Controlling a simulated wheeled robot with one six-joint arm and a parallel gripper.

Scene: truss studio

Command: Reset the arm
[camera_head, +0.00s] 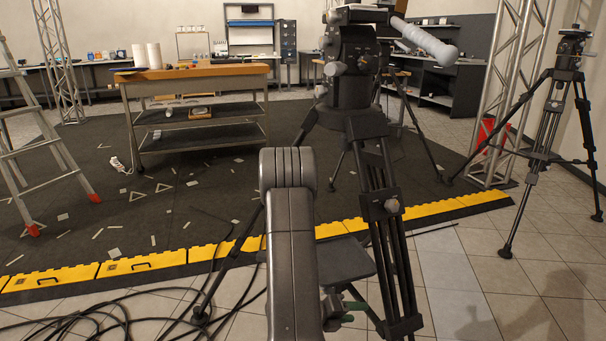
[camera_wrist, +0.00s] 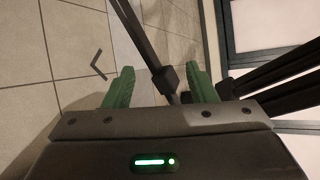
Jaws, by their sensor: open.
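My gripper (camera_wrist: 161,76) shows in the wrist view with its two green fingers spread apart and nothing between them but a tripod leg and floor seen beyond. In the head view my dark grey arm rises in the bottom middle and hides most of the gripper; only small green parts show at its lower right. A black camera tripod (camera_head: 376,205) stands close to the arm, just right of it. Whether they touch cannot be told. Its black legs (camera_wrist: 162,72) also cross the wrist view.
Loose black cables (camera_head: 120,318) lie on the tiles at lower left. A yellow edge ramp (camera_head: 145,262) borders the dark floor. A cart (camera_head: 200,105), a ladder (camera_head: 40,145) and a second tripod (camera_head: 548,125) stand around. Tiled floor at lower right (camera_head: 500,290) is mostly clear.

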